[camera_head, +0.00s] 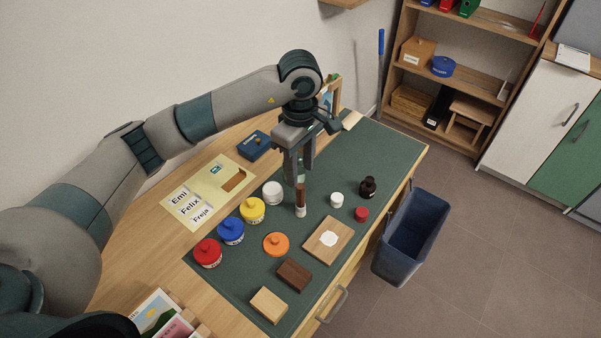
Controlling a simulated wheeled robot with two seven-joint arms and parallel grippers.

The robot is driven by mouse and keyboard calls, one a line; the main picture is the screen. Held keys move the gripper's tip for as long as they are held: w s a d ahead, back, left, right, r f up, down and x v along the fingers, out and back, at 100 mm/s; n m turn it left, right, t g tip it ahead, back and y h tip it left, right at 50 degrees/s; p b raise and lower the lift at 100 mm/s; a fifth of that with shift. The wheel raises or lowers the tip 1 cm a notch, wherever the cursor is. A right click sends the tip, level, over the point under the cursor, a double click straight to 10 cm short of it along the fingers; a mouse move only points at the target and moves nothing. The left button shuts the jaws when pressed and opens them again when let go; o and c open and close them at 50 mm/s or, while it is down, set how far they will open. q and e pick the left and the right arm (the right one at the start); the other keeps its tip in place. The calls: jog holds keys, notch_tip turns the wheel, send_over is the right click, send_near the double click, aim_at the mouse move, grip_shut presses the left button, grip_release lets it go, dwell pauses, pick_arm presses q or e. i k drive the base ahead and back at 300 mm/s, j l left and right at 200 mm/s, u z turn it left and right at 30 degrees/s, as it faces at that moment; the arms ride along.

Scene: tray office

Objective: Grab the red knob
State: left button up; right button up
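A small red round piece (361,214) sits on the green mat at the right, next to a white cap-like piece (337,200). A red jar (208,253) with a knobbed lid stands at the mat's left end. My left gripper (300,176) points down over the middle of the mat, its two fingers apart. The gripper is away from both red things. My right gripper is not in view.
On the mat (393,164) stand blue (231,231), yellow (252,210) and white (272,192) jars, an orange lid (276,244), wooden blocks (294,274), a board (328,240) and a dark bottle (368,187). A dark bin (412,235) stands beside the desk.

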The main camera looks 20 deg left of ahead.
aim_at(362, 213)
jog(key=k+l, duration=0.5)
jog(key=k, duration=0.15)
jog(key=k+l, duration=0.5)
jog(key=k, duration=0.2)
